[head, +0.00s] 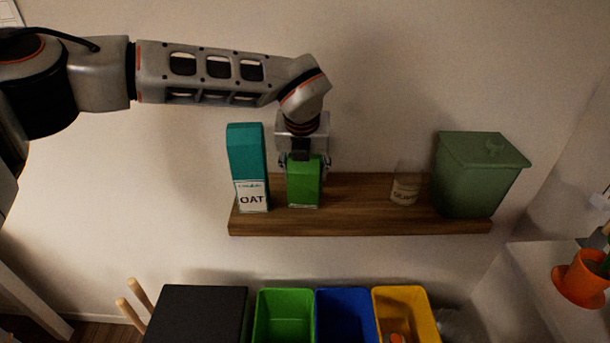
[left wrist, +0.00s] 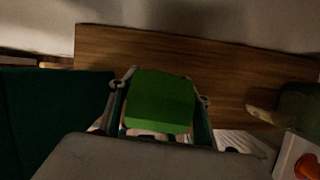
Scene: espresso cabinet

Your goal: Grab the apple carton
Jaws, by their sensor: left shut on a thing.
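A green carton (head: 304,187) stands upright on the wooden shelf, right of the teal oat carton (head: 249,165). No apple label is readable on it. My left gripper (head: 303,165) reaches down over the green carton from above and is shut on it, with a finger at each side. In the left wrist view the green carton (left wrist: 161,100) sits between the fingers of my left gripper (left wrist: 160,112). The lower part of the carton is hidden there. My right gripper is in neither view.
The wooden shelf (head: 350,215) also holds a small labelled jar (head: 405,187) and a green lidded bin (head: 476,178) at the right. Below are green (head: 284,312), blue (head: 345,312) and yellow (head: 405,308) bins. An orange pot (head: 582,280) stands far right.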

